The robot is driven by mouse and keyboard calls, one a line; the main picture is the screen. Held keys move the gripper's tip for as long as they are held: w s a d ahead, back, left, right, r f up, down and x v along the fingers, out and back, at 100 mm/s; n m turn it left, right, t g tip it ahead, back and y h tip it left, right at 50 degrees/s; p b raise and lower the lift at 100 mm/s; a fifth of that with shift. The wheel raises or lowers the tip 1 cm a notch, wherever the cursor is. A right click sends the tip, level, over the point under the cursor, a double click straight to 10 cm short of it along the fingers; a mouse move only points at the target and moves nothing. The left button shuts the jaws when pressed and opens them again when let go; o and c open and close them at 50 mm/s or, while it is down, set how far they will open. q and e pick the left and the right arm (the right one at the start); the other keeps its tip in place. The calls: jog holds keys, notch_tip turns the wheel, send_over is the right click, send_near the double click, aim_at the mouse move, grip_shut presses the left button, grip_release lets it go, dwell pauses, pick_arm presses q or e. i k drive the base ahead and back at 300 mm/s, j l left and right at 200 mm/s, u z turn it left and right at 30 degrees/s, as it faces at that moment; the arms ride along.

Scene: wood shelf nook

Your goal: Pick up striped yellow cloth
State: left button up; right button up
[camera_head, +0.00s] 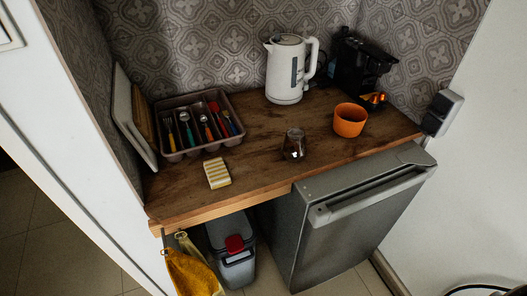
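A small yellow and white striped cloth (217,173), a folded rectangle, lies flat on the wooden counter (262,172) near its front edge, left of centre. Nothing covers it. A plain-looking yellow cloth (188,274) hangs from a hook below the counter's left front edge; its lower part is cut off by the frame. Neither of my grippers is in view.
Behind the striped cloth is a cutlery tray (165,104) with several utensils. Right of it stand a dark glass (294,146), an orange bowl (350,120), a white kettle (286,70) and a black machine (358,66). Boards lean left; a fridge (345,235) stands below.

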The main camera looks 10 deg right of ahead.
aim_at(217, 175)
jog(key=k+j+u, duration=0.1)
jog(key=j, duration=1.25)
jog(key=k+u, duration=0.05)
